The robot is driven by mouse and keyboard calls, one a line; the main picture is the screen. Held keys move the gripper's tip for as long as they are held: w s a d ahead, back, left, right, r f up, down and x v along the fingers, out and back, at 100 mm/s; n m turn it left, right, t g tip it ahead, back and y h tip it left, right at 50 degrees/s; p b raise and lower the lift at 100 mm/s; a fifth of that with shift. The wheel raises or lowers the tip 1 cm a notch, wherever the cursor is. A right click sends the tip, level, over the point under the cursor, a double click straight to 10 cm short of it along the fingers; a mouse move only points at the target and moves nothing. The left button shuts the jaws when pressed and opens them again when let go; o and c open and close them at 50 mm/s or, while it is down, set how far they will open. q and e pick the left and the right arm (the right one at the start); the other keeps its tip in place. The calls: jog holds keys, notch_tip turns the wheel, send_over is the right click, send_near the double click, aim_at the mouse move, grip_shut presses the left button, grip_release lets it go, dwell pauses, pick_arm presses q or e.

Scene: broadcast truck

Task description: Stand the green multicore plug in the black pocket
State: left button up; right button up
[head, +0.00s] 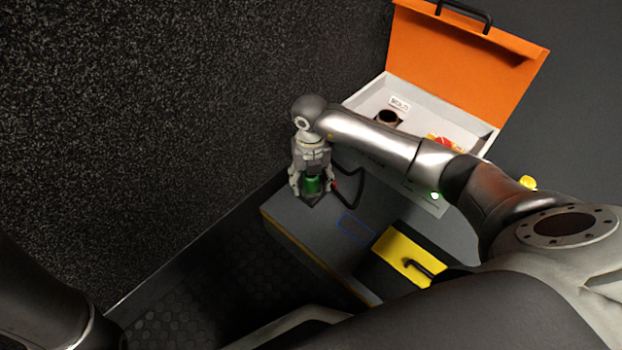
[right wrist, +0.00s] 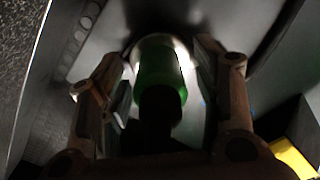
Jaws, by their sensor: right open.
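The green multicore plug (head: 313,185) is between the fingers of my right gripper (head: 311,188), over the grey bench top. In the right wrist view the plug (right wrist: 161,72) shows a green body with a dark near end and a pale metal ring at its far end. The two fingers of my right gripper (right wrist: 165,92) are apart, one on each side of it. A small dark base shows under the plug in the head view; I cannot tell whether it is the black pocket or whether the plug stands in it. My left gripper is out of view.
A grey case with an open orange lid (head: 455,60) stands behind my right arm, holding a dark round socket (head: 388,117) and a red part (head: 440,140). A black cable (head: 352,190) loops beside the gripper. A yellow panel with a black handle (head: 400,252) is in front. A dark wall rises left.

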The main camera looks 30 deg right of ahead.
notch_tip(320, 180, up, 12)
dwell(0.4)
